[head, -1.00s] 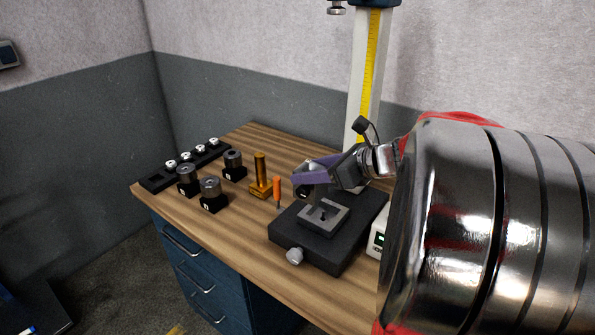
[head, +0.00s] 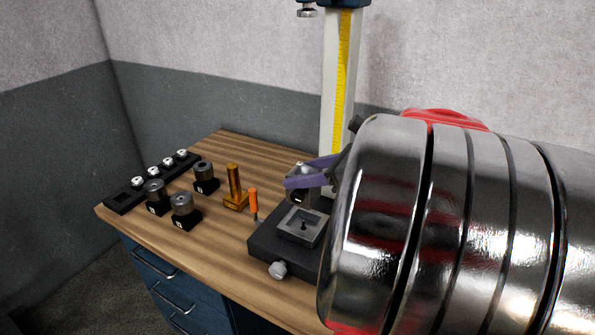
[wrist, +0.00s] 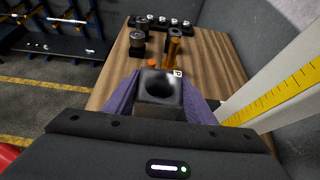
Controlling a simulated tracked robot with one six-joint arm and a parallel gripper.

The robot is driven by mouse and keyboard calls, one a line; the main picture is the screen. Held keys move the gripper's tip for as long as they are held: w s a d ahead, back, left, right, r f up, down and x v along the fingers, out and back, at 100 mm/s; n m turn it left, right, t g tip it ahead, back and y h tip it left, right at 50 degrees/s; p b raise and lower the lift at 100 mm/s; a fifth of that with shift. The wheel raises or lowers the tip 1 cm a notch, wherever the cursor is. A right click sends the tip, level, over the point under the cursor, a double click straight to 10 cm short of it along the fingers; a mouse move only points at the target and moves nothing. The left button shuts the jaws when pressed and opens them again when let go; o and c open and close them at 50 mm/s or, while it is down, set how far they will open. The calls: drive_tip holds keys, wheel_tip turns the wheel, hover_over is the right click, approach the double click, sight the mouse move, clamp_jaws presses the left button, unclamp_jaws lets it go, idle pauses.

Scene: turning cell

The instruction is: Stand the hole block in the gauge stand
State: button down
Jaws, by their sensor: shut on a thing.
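The gauge stand has a dark base (head: 262,240), a square grey nest (head: 290,229) with a short dark pin inside, and a knob in front. My arm hides the base's right side.
A tall column with a yellow scale (head: 342,75) rises behind. Left of the stand are an orange-handled tool (head: 253,200), a brass post (head: 234,188), ring gauges on black blocks (head: 184,208) and a black rack (head: 125,199) with white knobs. Bare wood lies in front.

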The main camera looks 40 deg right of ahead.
drive_tip(key=shift+f, duration=3.1)
drive_tip(key=shift+f, duration=1.6)
idle(1.2)
drive_tip(key=c, duration=1.2)
unclamp_jaws()
drive_tip(key=o, duration=0.5)
drive_tip(key=shift+f, duration=0.1)
drive_tip(key=shift+s+f, duration=0.1)
